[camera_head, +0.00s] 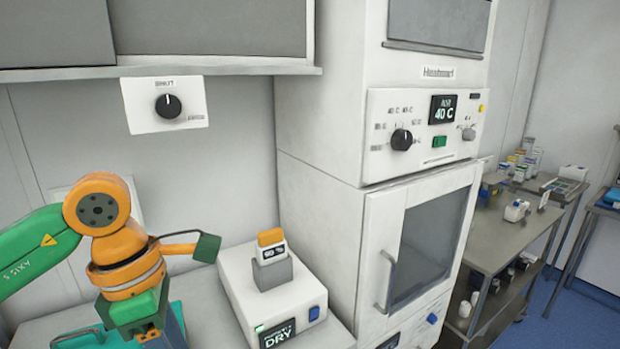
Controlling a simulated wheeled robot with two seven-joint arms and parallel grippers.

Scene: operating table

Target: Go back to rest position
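My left arm, green and orange, comes in from the left with its wrist bent downward. My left gripper (148,334) is at the lower left, above the counter and left of the white device. Its fingertips are cut off or hidden at the bottom edge, so I cannot tell whether it is open or shut or holds anything. My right arm and gripper are not in view.
A white device (237,301) reading DRY holds a grey block (272,274) with an orange-topped piece (270,237). A tall white cabinet (325,220) reading 40 C stands right of it. A knob panel (165,105) is on the wall. A steel cart (500,240) stands at right.

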